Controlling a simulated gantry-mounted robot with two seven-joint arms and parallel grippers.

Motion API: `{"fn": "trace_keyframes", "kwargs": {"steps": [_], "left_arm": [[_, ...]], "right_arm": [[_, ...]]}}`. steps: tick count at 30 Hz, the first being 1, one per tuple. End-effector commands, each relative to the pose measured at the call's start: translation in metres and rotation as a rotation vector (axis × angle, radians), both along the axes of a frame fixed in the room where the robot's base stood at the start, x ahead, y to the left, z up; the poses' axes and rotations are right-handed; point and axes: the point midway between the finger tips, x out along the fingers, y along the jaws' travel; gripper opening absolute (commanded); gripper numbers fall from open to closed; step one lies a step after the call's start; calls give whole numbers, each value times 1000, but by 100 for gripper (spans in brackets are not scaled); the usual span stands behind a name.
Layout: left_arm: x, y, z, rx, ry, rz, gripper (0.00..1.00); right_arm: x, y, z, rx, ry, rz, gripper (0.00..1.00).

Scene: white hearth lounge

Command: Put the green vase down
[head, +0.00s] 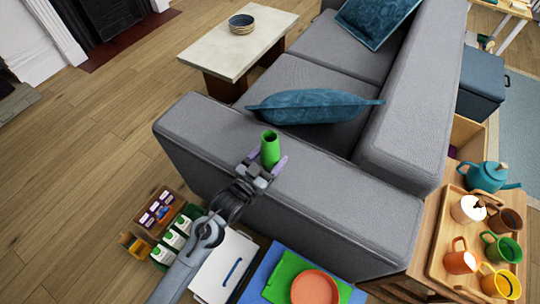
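The green vase (270,150) is upright over the grey sofa's near armrest (330,190). My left gripper (268,160) reaches up from the lower left, with one finger on each side of the vase's lower part, and appears shut on it. The fingers hide part of the vase's lower sides. I cannot tell whether its bottom touches the armrest or hangs just above it. My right gripper is not in view.
A blue cushion (315,106) lies on the seat behind the armrest. A wooden tray (437,262) with several mugs and a teal teapot (487,177) stand at the right. A low table (215,45) with stacked bowls (241,24) is at the back. The armrest is bare either side of the vase.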

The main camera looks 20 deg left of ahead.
Motion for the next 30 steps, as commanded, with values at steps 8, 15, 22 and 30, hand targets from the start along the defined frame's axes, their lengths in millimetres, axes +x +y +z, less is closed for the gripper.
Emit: {"fn": "trace_keyframes", "kwargs": {"steps": [8,15,22,30], "left_arm": [[0,0,0,0,0,0,91],[-1,0,3,0,2,0,91],[-30,6,5,2,5,-1,91],[-78,16,4,2,4,-2,91]], "right_arm": [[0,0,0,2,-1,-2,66],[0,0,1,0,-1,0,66],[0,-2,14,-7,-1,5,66],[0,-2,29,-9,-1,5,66]]}}
